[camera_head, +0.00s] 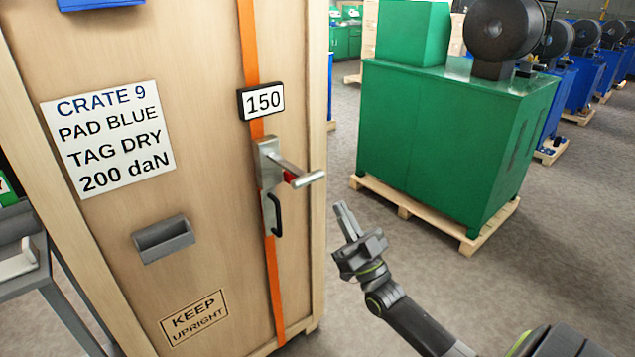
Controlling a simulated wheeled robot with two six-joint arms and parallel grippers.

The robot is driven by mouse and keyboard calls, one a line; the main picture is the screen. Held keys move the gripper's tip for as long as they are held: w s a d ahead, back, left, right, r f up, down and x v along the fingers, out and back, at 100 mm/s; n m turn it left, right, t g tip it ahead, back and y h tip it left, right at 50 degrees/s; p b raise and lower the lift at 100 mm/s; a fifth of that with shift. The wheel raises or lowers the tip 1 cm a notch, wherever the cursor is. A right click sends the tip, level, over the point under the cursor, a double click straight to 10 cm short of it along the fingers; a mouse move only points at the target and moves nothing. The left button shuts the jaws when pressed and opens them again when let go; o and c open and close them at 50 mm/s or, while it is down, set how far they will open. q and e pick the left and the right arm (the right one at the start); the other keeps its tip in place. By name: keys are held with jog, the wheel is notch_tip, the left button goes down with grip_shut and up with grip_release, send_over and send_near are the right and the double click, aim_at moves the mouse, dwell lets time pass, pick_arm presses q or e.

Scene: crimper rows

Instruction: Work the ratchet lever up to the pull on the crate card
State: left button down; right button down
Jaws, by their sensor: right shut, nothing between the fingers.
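A tall wooden crate (110,225) stands at the left with an orange strap (275,290) running down its face. The ratchet (268,155) sits on the strap, and its metal lever (306,179) sticks out to the right. A black handle (273,213) is just below it. A small display (262,101) above the ratchet reads 150. The crate card (110,137) reads "CRATE 9, PAD BLUE, TAG DRY, 200 daN". My right gripper (344,222) is shut and empty, right of and below the lever, apart from it. My left gripper is not in view.
A grey holder (164,238) is fixed to the crate face, above a "KEEP UPRIGHT" mark (194,316). A blue item (100,3) shows at the top edge. A green machine (450,130) stands on a pallet at the right. Open floor lies between crate and machine.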

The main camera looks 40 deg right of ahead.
aim_at(319, 177)
jog(key=shift+h, duration=0.3)
jog(key=p+x, duration=0.1)
jog(key=x, duration=0.2)
jog(key=p+x, duration=0.1)
jog(key=x, duration=0.2)
jog(key=w+f+p+x, duration=0.1)
jog(key=x, duration=0.2)
jog(key=shift+w+a+p, duration=0.1)
jog(key=shift+w+p, duration=0.2)
jog(key=shift+p, duration=0.1)
jog(key=shift+w+f, duration=0.4)
jog(key=shift+f, duration=0.45)
